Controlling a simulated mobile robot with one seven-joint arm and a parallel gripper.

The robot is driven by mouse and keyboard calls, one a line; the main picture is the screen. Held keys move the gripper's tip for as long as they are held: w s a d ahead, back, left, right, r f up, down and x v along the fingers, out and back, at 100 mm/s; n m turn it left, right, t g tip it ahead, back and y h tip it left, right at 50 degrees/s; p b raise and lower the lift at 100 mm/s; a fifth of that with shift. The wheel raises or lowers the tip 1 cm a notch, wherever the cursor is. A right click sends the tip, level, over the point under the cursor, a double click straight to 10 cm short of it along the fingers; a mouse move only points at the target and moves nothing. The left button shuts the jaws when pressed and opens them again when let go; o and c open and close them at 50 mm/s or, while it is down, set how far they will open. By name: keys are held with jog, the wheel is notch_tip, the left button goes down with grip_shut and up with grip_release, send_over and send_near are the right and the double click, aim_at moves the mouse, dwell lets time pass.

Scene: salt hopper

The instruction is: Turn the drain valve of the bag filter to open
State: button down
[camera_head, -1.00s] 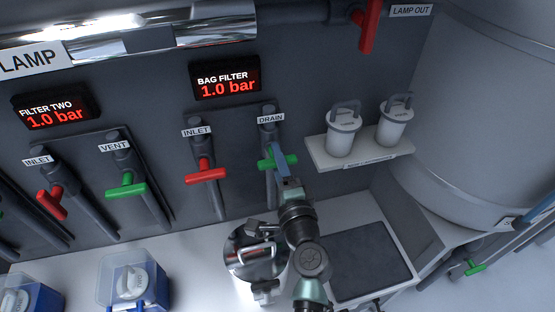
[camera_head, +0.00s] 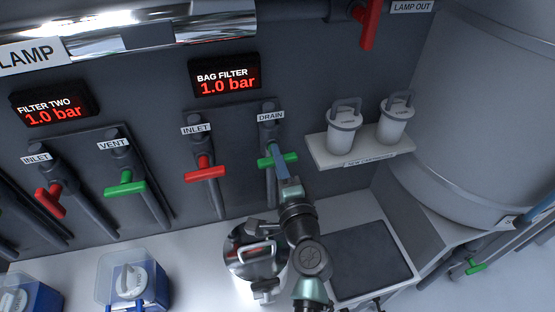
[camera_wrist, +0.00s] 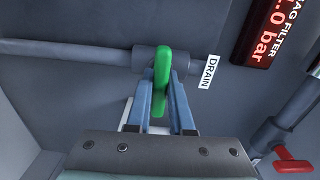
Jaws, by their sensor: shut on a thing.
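The green drain valve handle (camera_head: 263,162) sits on a grey pipe under the DRAIN label (camera_head: 271,116), on the bag filter panel. It lies across its pipe. In the wrist view, the green handle (camera_wrist: 162,75) also stands crosswise to the pipe, beside the DRAIN label (camera_wrist: 209,72). My gripper (camera_head: 277,153) reaches the handle from below. In the wrist view, my gripper's (camera_wrist: 161,92) two blue-grey fingers are shut on the handle, one on each side. The bag filter display (camera_head: 226,77) reads 1.0 bar.
A red inlet handle (camera_head: 204,174) is left of the drain valve. A shelf (camera_head: 373,155) with two white lidded canisters stands to the right. A shiny lidded pot (camera_head: 249,259) is beside my arm on the counter, and a dark mat (camera_head: 362,260) is right of it.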

jog(key=n+b, duration=0.4)
jog(key=b, duration=0.1)
jog(key=shift+f+n, duration=0.3)
jog(key=n+b, duration=0.4)
jog(key=b, duration=0.1)
jog(key=shift+n, duration=0.3)
jog(key=n+b, duration=0.4)
jog(key=shift+b, duration=0.3)
jog(key=shift+r+n+b, duration=0.2)
jog(key=shift+n+b, duration=1.3)
jog(key=shift+n, duration=0.5)
jog(key=c, duration=0.8)
grip_release()
jog(key=shift+r, duration=0.1)
jog(key=b+v, duration=0.1)
jog(key=v, duration=1.2)
